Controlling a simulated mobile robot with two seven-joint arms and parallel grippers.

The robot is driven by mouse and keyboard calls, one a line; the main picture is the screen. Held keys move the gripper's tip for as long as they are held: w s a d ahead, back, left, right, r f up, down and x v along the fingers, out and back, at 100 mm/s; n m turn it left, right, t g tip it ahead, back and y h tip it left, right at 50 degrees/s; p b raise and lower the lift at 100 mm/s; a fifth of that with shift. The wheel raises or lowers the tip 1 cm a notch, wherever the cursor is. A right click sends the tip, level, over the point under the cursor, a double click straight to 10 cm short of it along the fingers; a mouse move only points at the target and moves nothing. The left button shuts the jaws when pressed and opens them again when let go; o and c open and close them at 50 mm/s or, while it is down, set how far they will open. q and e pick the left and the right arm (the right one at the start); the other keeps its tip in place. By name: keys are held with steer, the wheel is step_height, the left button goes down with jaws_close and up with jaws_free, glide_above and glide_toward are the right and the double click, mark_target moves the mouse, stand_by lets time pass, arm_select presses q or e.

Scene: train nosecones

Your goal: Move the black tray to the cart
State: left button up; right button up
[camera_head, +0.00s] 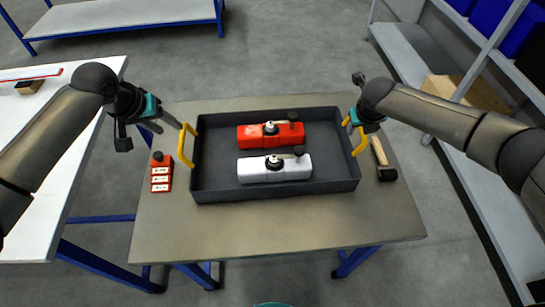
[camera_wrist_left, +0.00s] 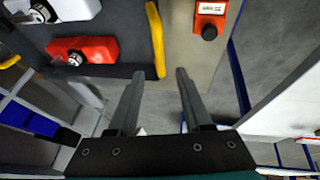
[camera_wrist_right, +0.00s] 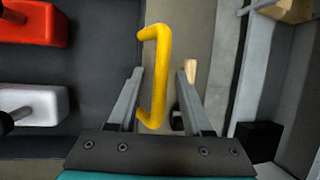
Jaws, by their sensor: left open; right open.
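The black tray (camera_head: 225,190) lies on the grey-brown table, with a yellow handle at each end. It holds a red nosecone part (camera_head: 255,137) and a white one (camera_head: 262,174). My left gripper (camera_head: 174,122) is open by the left handle (camera_head: 185,146). My right gripper (camera_head: 350,119) is open at the right handle (camera_head: 359,141). In the right wrist view this handle (camera_wrist_right: 163,75) runs between the open fingers. A blue-framed stand (camera_head: 125,14), possibly the cart, is at the upper left.
A red box with a black knob (camera_head: 161,175) is left of the tray. A wooden-handled mallet (camera_head: 381,155) lies close to its right. A white table (camera_head: 60,170) stands left; grey shelving (camera_head: 480,190) stands right. The table's front is clear.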

steer(key=shift+r, duration=0.15)
arm_select(q)
steer(key=v, duration=0.3)
steer(key=shift+s+r, duration=0.1)
steer(key=shift+r, duration=0.1)
arm_select(e)
steer(key=v, duration=1.1)
steer(key=shift+s+r, duration=0.15)
steer(key=shift+r, duration=0.15)
